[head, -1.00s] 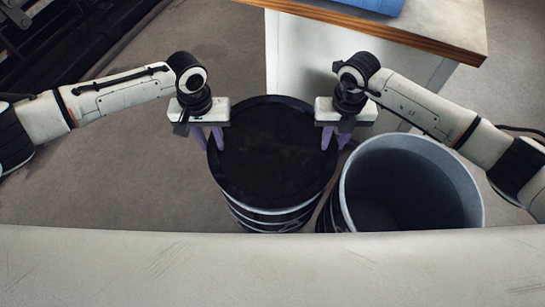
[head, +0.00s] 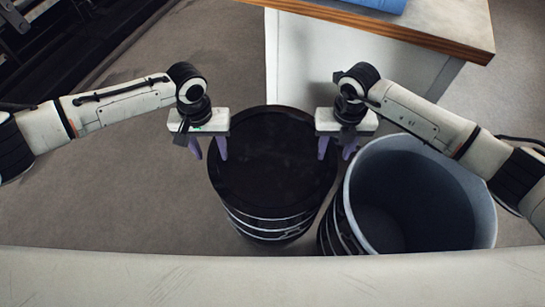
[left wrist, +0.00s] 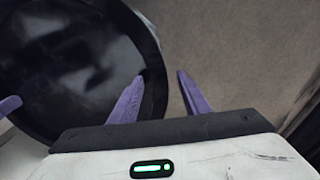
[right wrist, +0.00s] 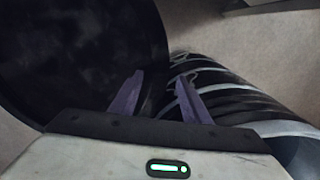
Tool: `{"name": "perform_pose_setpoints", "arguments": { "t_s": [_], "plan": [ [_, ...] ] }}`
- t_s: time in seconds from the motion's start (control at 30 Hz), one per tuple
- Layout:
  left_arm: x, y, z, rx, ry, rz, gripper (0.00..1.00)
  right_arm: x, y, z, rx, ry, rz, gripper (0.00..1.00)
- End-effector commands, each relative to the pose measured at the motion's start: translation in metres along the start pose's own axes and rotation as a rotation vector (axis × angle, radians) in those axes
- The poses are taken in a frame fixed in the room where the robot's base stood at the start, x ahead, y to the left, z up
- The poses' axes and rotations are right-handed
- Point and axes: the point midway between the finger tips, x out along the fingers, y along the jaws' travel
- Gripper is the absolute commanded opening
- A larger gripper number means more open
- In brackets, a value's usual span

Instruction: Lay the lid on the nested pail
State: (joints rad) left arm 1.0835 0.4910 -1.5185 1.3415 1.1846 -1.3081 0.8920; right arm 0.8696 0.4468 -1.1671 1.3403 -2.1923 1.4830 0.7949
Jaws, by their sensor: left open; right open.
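A round black lid (head: 273,160) lies flat over a dark pail with pale bands (head: 270,226) in the middle of the head view. My left gripper (head: 209,154) is open at the lid's left rim, and in the left wrist view one finger is over the rim and the other outside it. My right gripper (head: 336,154) is open at the lid's right rim, its fingers apart. To the right stands an open pail (head: 478,200), grey inside, with dark banded sides. I cannot tell whether another pail sits inside either one.
A white bench with a wooden-edged top (head: 420,32) stands behind the pails, with a blue object (head: 385,4) on it. The open pail is close beside the lidded one, under my right forearm. Floor to the left (head: 120,195) is clear.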

Motion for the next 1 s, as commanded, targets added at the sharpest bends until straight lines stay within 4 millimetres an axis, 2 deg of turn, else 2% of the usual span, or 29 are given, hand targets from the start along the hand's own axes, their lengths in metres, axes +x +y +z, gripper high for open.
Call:
{"name": "perform_pose_setpoints", "arguments": {
  "t_s": [0.17, 0.4, 0.6, 0.83, 1.0],
  "plan": [
    [-0.019, 0.000, -0.001, 0.000, 0.002, 0.002, 0.43, 0.000, 0.001, 0.000, -0.001, 0.000, 0.003, 0.43],
    [-0.071, 0.000, -0.001, -0.001, 0.004, 0.002, 0.43, 0.000, 0.002, 0.000, -0.001, 0.000, 0.004, 0.43],
    [-0.105, 0.000, -0.001, 0.000, 0.003, 0.000, 0.43, 0.000, 0.002, 0.000, -0.001, 0.000, 0.004, 0.43],
    [-0.119, -0.001, 0.000, -0.002, 0.000, -0.002, 0.43, -0.006, 0.002, 0.001, -0.002, -0.002, 0.005, 0.43],
    [-0.119, -0.001, 0.000, -0.001, 0.000, -0.002, 0.43, -0.032, 0.002, 0.001, -0.002, -0.006, 0.005, 0.43]
  ]
}}
